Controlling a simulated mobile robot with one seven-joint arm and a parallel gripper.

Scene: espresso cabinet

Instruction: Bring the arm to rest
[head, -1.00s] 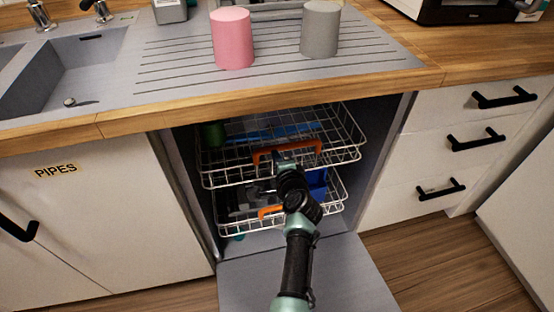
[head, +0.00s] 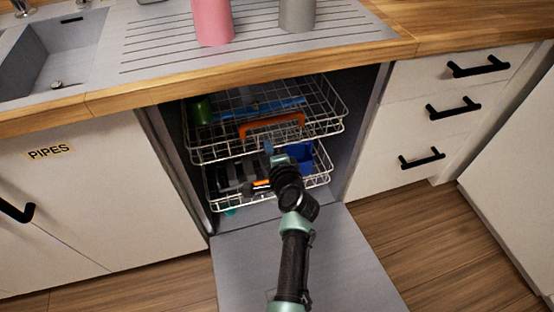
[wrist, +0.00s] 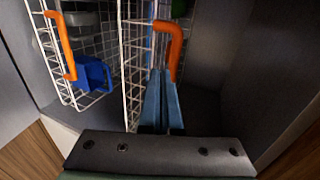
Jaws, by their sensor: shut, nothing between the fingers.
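My gripper (wrist: 162,98) shows in the wrist view with its two blue fingers together and nothing between them. In the head view my gripper (head: 268,150) is in front of the open dishwasher's racks, by the orange handle (head: 272,125) of the upper rack (head: 330,130). In the wrist view the fingertips appear close to that orange handle (wrist: 172,45); I cannot tell whether they touch it. My arm reaches up from the bottom of the head view, over the open door (head: 350,270).
The lower rack (head: 225,207) holds a blue container (head: 303,158) and dark items. A green cup (head: 200,110) is in the upper rack. A pink cup (head: 212,22) and a grey cup (head: 297,14) stand on the drainer above. Drawers (head: 440,110) flank the right; floor is clear there.

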